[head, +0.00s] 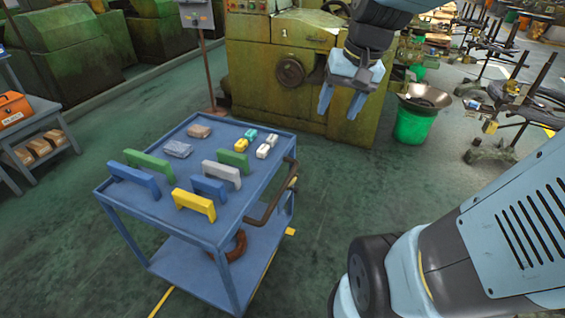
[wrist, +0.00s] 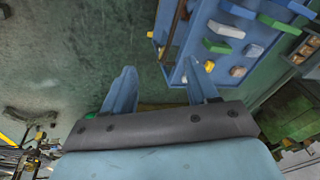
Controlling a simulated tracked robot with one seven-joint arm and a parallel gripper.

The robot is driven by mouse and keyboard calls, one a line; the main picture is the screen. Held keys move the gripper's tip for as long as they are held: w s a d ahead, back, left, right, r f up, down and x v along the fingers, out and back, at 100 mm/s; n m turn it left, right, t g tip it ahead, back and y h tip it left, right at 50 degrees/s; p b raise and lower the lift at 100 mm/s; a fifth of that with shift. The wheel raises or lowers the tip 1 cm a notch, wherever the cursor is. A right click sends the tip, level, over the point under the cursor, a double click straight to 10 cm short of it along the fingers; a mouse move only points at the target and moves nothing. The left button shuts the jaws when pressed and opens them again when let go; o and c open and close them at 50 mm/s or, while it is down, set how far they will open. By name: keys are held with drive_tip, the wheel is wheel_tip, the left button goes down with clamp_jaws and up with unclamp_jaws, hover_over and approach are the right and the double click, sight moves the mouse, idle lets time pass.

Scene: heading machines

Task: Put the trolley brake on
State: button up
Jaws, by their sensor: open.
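The blue trolley (head: 160,222) stands left of centre in the head view, with a brown bar handle (head: 272,204) on its right side. It also shows in the wrist view (wrist: 200,50), at the upper right. A small yellow piece (head: 290,231) sticks out low on the trolley's right side; it may be the brake pedal, but I cannot tell its position. The wheels are not clearly visible. My gripper (head: 339,108) is open and empty, fingers pointing down, raised beyond and right of the trolley. Its two fingers also show in the wrist view (wrist: 160,70).
Blue, green, grey and yellow handle-shaped blocks and small pieces lie on the trolley top. A green machine (head: 290,75) stands behind. A green bucket (head: 412,125) with a pan on it is to the right. Green floor (head: 330,200) right of the trolley is clear.

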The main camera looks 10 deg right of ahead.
drive_tip(key=w+d+f+m+g+y, duration=0.1)
drive_tip(key=w+d+f+m+y, duration=0.2)
drive_tip(key=w+f, duration=0.45)
drive_tip(key=w+d+f+m+g+y, duration=0.1)
drive_tip(key=w+f+m+y, duration=0.35)
drive_tip(key=f, duration=0.55)
drive_tip(key=w+d+f+m+g+y, duration=0.1)
drive_tip(key=w+d+f+m+y, duration=0.15)
drive_tip(key=w+f, duration=0.5)
drive_tip(key=d+f+m+t+y, duration=0.15)
drive_tip(key=f+m+t, duration=0.3)
drive_tip(key=f, duration=0.55)
drive_tip(key=w+d+f+m+t+y, duration=0.1)
drive_tip(key=d+f+m+t, duration=0.2)
drive_tip(key=f+m, duration=0.5)
drive_tip(key=d+f+m+t+y, duration=0.1)
drive_tip(key=d+f+m+t, duration=0.2)
drive_tip(key=f, duration=0.9)
drive_tip(key=x, duration=1.4)
drive_tip(key=shift+w+f+t, duration=0.25)
drive_tip(key=shift+t, duration=0.1)
drive_tip(key=shift+h, duration=0.25)
drive_tip(key=shift+c, duration=0.3)
clamp_jaws()
